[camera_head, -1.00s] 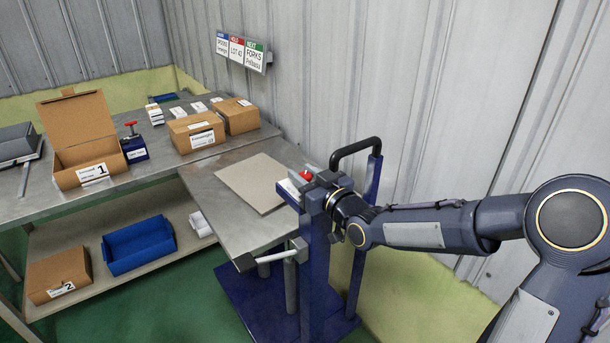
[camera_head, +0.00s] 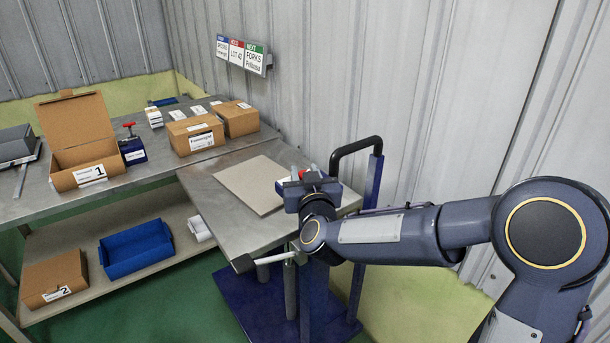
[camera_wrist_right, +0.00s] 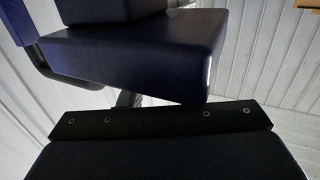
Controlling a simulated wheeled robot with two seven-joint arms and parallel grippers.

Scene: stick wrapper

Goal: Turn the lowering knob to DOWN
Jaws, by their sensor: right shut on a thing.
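The red lowering knob (camera_head: 302,174) shows as a small red patch at the top of the blue lift cart (camera_head: 372,195), mostly hidden behind my gripper. My right gripper (camera_head: 304,172) is at the knob, its fingers on either side of the red patch, and is shut on it. The knob's markings and its exact turn cannot be read. In the right wrist view a dark navy block (camera_wrist_right: 140,50) fills the upper middle; the knob does not show there. My left gripper is not in view.
The lift's steel platform (camera_head: 225,220) carries a flat tan board (camera_head: 250,185). A black handle (camera_head: 355,145) rises behind my gripper, and a grey lever (camera_head: 268,258) sticks out in front. Cartons (camera_head: 195,133) and a blue bin (camera_head: 136,250) are at left. The corrugated wall is close behind.

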